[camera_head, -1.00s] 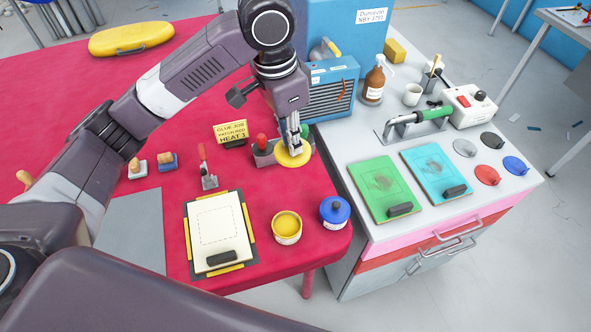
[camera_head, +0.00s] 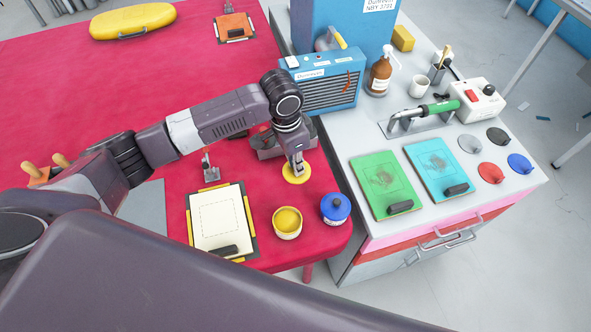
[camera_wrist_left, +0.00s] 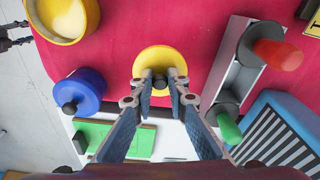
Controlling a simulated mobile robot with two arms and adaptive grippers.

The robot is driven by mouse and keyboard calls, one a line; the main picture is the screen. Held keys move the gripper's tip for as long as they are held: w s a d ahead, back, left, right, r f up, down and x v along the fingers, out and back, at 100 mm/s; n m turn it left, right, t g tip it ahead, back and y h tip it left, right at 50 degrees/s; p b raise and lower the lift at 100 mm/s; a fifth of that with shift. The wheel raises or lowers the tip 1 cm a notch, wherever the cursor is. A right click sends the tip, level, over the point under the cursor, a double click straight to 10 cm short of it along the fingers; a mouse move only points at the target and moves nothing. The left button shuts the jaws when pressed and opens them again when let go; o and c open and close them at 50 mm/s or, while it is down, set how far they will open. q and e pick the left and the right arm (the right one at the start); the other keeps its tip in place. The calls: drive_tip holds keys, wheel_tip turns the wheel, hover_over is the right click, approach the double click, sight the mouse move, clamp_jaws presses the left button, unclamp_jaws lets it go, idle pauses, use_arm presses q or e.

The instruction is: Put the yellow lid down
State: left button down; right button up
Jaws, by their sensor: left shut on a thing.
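The yellow lid (camera_head: 296,174) is a round disc with a dark knob in its middle. My left gripper (camera_head: 298,163) points down over it near the right edge of the red table. In the left wrist view the lid (camera_wrist_left: 160,59) lies between the fingertips of the left gripper (camera_wrist_left: 161,84), which are shut on its knob. I cannot tell whether the lid touches the table. An open yellow pot (camera_head: 287,223) stands in front of it, and it also shows in the left wrist view (camera_wrist_left: 62,14). My right gripper is not in view.
A blue lidded pot (camera_head: 335,208) stands by the table's right edge. A grey tray with rollers (camera_head: 268,150) is close behind the lid. A framed board (camera_head: 218,222) lies to the left. The grey cabinet beside the table holds green (camera_head: 385,184) and cyan (camera_head: 441,171) boards.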

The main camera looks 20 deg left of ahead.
sight(291, 172)
use_arm(q)
drive_tip(key=shift+f, duration=0.45)
wheel_tip(291, 172, down, 3)
drive_tip(key=shift+r+p, duration=0.2)
drive_tip(key=shift+p, duration=0.1)
drive_tip(key=shift+f, duration=0.5)
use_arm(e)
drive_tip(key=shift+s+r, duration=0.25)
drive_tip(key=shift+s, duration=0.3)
use_arm(q)
drive_tip(key=c, duration=1.9)
unclamp_jaws()
drive_tip(key=shift+f, duration=0.15)
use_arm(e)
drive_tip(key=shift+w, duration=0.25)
use_arm(q)
drive_tip(key=shift+r, duration=0.5)
drive_tip(key=r, duration=0.3)
drive_tip(key=r+b, duration=0.1)
drive_tip(key=r, duration=0.3)
drive_tip(key=s+a+r, duration=0.1)
drive_tip(key=r, duration=0.3)
drive_tip(key=shift+r, duration=0.15)
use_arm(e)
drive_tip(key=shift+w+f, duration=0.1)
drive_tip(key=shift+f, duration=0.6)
